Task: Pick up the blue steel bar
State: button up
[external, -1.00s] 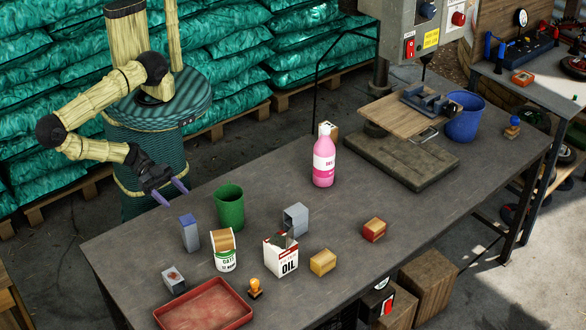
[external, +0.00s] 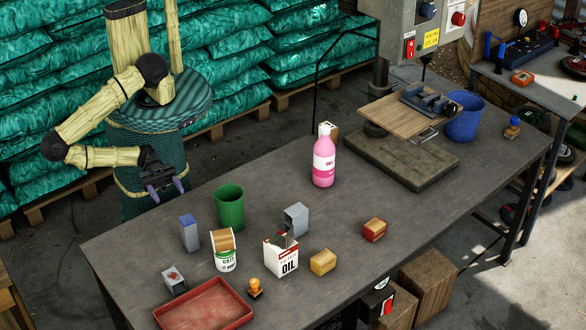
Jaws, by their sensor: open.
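A blue-grey upright bar (external: 189,233) stands on the workbench (external: 330,225) near its left edge, just left of the green cup. My gripper (external: 167,193) is open and empty, with two purple fingers. It is at the bench's left edge, above and behind the bar and apart from it. A hollow grey-blue block (external: 295,219) also stands on the bench, right of the green cup.
Close to the bar are a green cup (external: 230,207), a white-green can (external: 225,254), a small grey block (external: 174,280) and a red tray (external: 205,305). An oil can (external: 281,258) and pink bottle (external: 324,163) stand further right.

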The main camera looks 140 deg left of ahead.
jog(key=b, duration=0.2)
send_near(187, 219)
jog(key=w, duration=0.2)
jog(key=w+d, duration=0.1)
jog(key=w, duration=0.1)
jog(key=shift+w+f, duration=0.1)
jog(key=shift+w, duration=0.1)
jog(key=shift+w+f, duration=0.1)
jog(key=shift+w+d+p, duration=0.2)
jog(key=shift+w+p, duration=0.5)
jog(key=shift+w, duration=1.95)
grip_shut()
